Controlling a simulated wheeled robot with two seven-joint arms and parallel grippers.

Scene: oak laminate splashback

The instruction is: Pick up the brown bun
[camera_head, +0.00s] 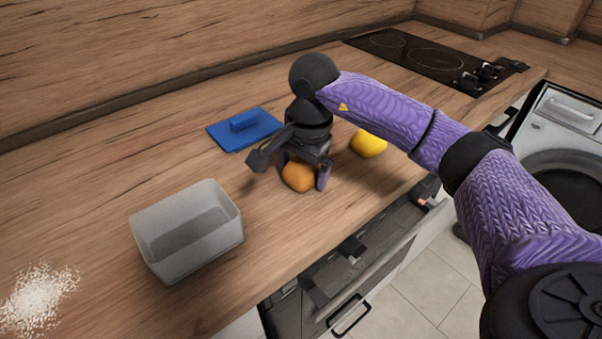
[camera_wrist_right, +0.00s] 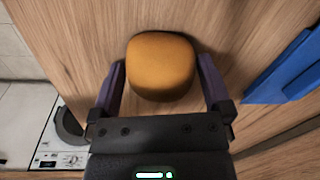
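The brown bun (camera_head: 298,176) sits on the wooden counter, right under my right gripper (camera_head: 304,178). In the right wrist view the bun (camera_wrist_right: 160,66) is an orange-brown rounded block between the two purple fingers of my right gripper (camera_wrist_right: 163,82). The fingers are spread, one on each side of the bun's near part. A gap shows beside each finger, so the gripper is open around it. The far part of the bun reaches past the fingertips. My left gripper is in neither view.
A grey open bin (camera_head: 190,228) stands at left on the counter (camera_head: 110,190). A blue flat tool with a handle (camera_head: 243,130) lies behind the gripper. A yellow round fruit (camera_head: 368,143) sits to the right. White grains (camera_head: 38,298) lie at front left. A black hob (camera_head: 425,55) is farther back.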

